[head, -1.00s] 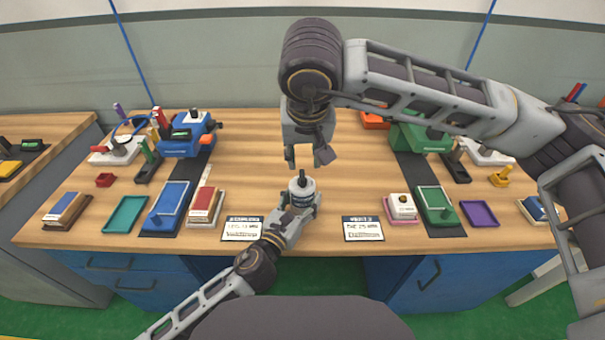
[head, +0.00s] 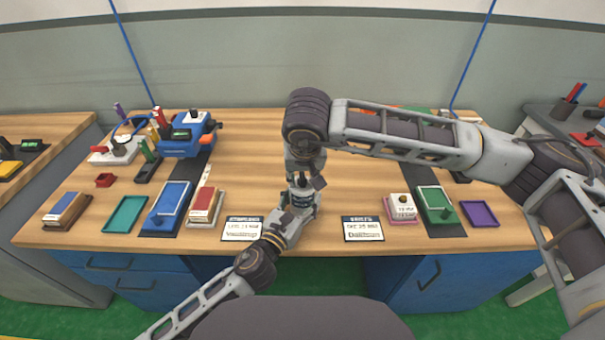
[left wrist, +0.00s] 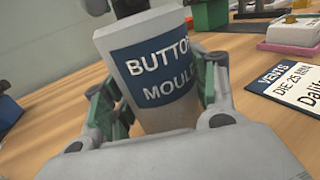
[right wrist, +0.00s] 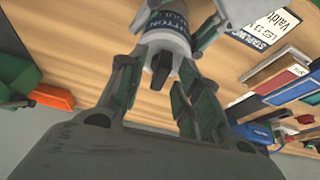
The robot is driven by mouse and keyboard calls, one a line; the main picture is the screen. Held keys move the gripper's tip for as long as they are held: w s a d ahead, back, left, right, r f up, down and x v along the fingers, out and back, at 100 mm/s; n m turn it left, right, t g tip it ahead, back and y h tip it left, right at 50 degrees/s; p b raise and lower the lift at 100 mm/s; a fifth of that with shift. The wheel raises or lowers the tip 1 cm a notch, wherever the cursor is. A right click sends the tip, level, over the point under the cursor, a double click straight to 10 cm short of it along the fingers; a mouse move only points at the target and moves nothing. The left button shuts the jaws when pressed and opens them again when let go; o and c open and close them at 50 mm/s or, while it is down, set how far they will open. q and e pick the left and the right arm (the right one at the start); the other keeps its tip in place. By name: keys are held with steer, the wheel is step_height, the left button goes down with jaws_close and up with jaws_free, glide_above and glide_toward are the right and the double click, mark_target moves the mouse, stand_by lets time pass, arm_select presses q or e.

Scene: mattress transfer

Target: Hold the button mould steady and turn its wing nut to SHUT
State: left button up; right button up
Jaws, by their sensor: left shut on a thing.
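The button mould (head: 301,199) is a light grey cup with a blue label reading "BUTTON MOULD" in the left wrist view (left wrist: 158,72). My right gripper (head: 304,181) points down over the mould's top. In the right wrist view the dark wing nut (right wrist: 161,66) lies between the open right fingers (right wrist: 155,72), and I see no clear contact. Which way the nut points, and any SHUT mark, cannot be made out.
Two printed cards, one left (head: 243,229) and one right (head: 363,229), lie either side of the mould. A blue machine (head: 188,134), stamp pads and trays fill the left side. A green pad (head: 436,204) and purple tray (head: 479,213) sit right.

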arm_select(q)
steer(key=shift+r, duration=0.1)
arm_select(e)
steer(key=shift+w+f, duration=0.1)
steer(key=shift+f, duration=0.1)
steer(key=shift+c, duration=0.4)
jaws_close()
